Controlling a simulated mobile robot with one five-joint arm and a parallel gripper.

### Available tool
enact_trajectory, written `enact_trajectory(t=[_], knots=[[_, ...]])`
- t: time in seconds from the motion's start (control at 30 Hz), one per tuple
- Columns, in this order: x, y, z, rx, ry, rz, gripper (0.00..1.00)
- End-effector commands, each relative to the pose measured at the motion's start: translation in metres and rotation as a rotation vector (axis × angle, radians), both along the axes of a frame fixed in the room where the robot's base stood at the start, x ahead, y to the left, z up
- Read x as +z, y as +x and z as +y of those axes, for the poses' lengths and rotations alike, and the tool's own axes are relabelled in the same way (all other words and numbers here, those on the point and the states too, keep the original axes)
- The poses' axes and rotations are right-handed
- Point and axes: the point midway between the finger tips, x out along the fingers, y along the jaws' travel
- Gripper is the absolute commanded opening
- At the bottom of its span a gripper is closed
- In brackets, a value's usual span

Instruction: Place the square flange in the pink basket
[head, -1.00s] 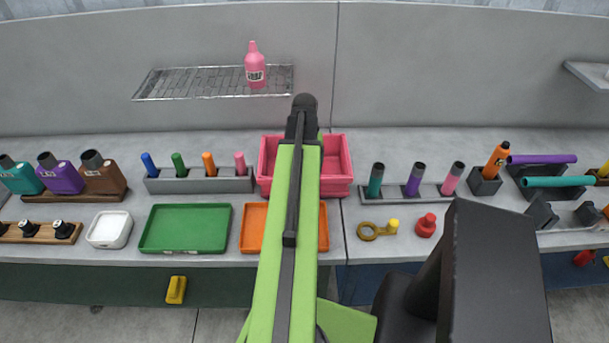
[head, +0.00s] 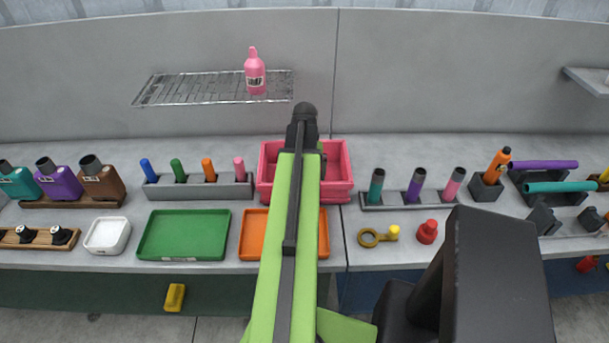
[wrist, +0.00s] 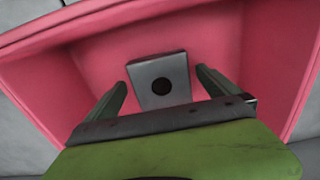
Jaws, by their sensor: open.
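The square flange (wrist: 159,81), a grey square block with a dark round hole, shows in the wrist view against the pink inside of the pink basket (wrist: 90,58). My gripper (wrist: 163,78) is open, with one finger on each side of the flange and visible gaps between. I cannot tell whether the flange rests on the basket's floor. In the head view the pink basket (head: 342,180) stands on the bench behind my green arm. My arm hides part of the basket, and the flange and fingertips cannot be made out there.
An orange tray (head: 252,254) and a green tray (head: 184,234) lie in front. A peg rack (head: 200,190) stands left of the basket and another (head: 412,200) right. A wire shelf (head: 200,88) with a pink bottle (head: 255,76) hangs behind.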

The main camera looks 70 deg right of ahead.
Motion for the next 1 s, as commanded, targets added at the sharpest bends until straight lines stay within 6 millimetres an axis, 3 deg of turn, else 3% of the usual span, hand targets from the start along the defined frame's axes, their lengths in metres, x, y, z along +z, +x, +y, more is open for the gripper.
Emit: enact_trajectory(t=[0.53,0.67,1.0], knots=[[0.112,0.0,0.0,-0.001,0.0,0.0,1.0],[0.119,0.0,0.0,-0.001,0.0,0.0,1.0],[0.117,0.0,0.0,-0.001,0.0,0.0,1.0]])
